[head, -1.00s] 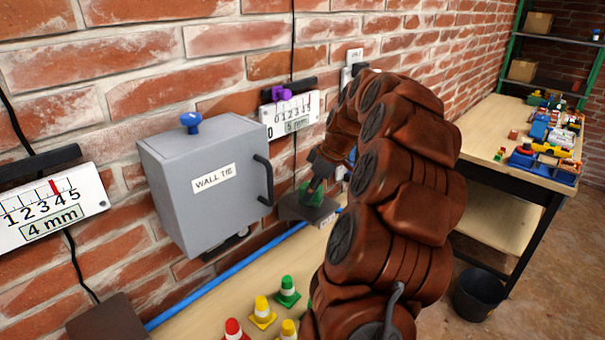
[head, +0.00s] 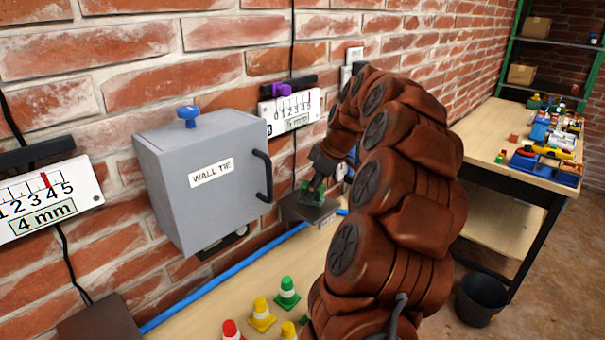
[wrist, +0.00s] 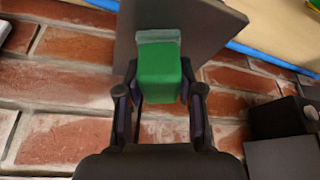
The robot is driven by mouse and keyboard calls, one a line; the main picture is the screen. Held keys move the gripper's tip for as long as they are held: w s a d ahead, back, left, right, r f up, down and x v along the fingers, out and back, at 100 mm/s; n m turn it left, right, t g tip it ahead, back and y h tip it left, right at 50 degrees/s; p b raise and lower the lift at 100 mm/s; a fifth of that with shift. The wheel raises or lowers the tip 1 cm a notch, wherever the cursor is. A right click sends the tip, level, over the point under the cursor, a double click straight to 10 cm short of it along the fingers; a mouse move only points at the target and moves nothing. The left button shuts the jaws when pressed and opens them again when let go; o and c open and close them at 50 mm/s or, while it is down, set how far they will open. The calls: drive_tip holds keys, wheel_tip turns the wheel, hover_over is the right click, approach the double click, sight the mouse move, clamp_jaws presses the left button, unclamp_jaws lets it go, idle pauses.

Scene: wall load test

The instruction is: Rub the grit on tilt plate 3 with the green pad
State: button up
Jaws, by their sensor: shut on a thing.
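My gripper (wrist: 160,95) is shut on the green pad (wrist: 159,72), which sits between both fingers in the wrist view. The pad's far end is at a dark grey plate (wrist: 212,28) and seems to touch it. A pale grey-green strip shows at that end; I cannot tell whether it is grit or part of the pad. In the head view the green pad (head: 311,195) is over the plate (head: 296,211), low on the wall right of the grey box. My arm hides part of this area. The label on the plate's front edge is too small to read.
A grey WALL TIE box (head: 203,185) with a dark handle stands left of the plate. Gauges hang on the wall (head: 291,113), (head: 45,200). A blue pipe (head: 230,275) runs along the bench, with several coloured cones (head: 262,315) in front. Another dark plate (head: 98,322) is at lower left.

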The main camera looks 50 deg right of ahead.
drive_tip(key=shift+a+f+b, duration=0.1)
drive_tip(key=shift+a+b, duration=0.7)
drive_tip(key=shift+a, duration=1.6)
drive_tip(key=shift+a+r, duration=0.2)
wheel_tip(320, 180, up, 8)
drive_tip(key=p, duration=0.1)
drive_tip(key=shift+p, duration=0.4)
